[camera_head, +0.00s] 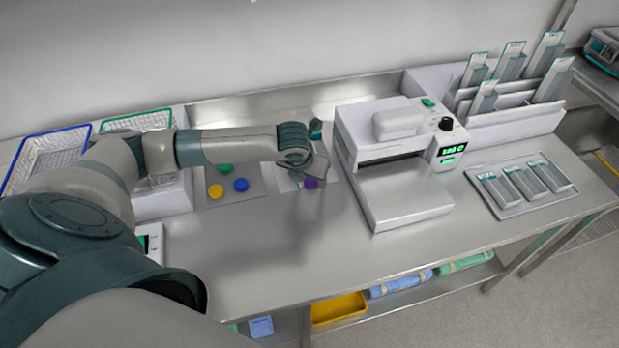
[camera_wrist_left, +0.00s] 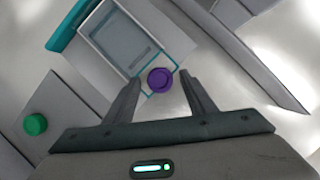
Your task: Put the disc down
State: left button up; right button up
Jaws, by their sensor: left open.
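A purple disc (camera_head: 311,183) sits at the near edge of a pale sheet, left of the white machine. In the left wrist view the purple disc (camera_wrist_left: 160,79) shows between my left gripper's fingertips (camera_wrist_left: 163,82), with a gap on each side. My left gripper (camera_head: 316,172) is open, low over the bench at the disc. A green disc (camera_head: 225,169), a blue disc (camera_head: 241,185) and a yellow disc (camera_head: 216,191) lie on a grey mat (camera_head: 250,167) to the left. The green disc also shows in the left wrist view (camera_wrist_left: 35,124). My right gripper is out of view.
A white machine (camera_head: 405,200) with a lit green display stands right of the gripper. Further right are a tray (camera_head: 510,209) of teal-topped packs and a rack (camera_head: 515,121) of upright packs. Wire baskets (camera_head: 48,157) stand at left. The front bench surface (camera_head: 270,250) is clear.

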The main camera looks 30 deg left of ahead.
pick_arm(q)
jog(key=b+v, duration=0.2)
jog(key=v, duration=1)
jog(key=shift+b, duration=0.3)
dwell(0.3)
